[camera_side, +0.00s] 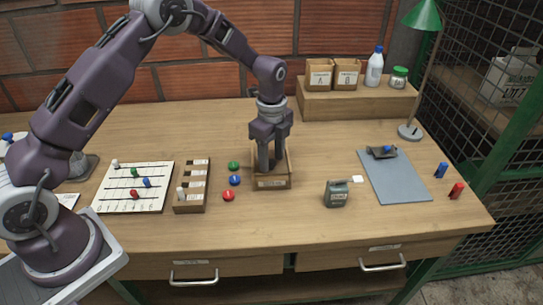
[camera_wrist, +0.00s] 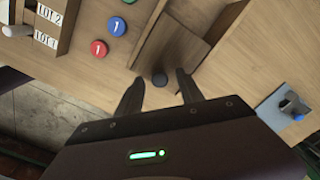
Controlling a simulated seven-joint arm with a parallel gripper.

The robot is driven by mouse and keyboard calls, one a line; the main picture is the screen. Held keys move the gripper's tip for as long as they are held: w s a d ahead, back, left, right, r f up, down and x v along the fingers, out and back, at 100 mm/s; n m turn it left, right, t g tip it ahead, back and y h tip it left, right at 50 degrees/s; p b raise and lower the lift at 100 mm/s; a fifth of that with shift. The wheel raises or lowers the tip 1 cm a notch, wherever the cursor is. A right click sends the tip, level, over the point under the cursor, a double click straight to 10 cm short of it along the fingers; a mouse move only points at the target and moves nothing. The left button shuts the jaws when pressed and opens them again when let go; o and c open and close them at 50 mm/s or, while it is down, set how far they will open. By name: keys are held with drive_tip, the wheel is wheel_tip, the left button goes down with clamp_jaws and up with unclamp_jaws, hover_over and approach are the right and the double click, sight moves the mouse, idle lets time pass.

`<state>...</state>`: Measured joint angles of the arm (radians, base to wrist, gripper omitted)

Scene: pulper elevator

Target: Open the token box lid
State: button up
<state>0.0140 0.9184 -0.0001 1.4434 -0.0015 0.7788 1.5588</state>
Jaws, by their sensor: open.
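The token box (camera_side: 272,184) is a small wooden box with a pale label on its front, standing mid-table. In the wrist view its brown lid (camera_wrist: 176,50) shows as a flat panel with a small dark round knob (camera_wrist: 159,80) near one edge. My gripper (camera_side: 269,167) points down over the box and hides much of its top in the side view. In the wrist view my gripper (camera_wrist: 158,76) is open, with one finger on each side of the knob. I cannot tell whether either finger touches it.
Green (camera_side: 234,166), blue (camera_side: 235,180) and red (camera_side: 228,196) tokens lie just left of the box. A wooden rack (camera_side: 190,207) stands further left. The table in front is clear.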

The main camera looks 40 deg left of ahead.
clamp_jaws()
idle(1.4)
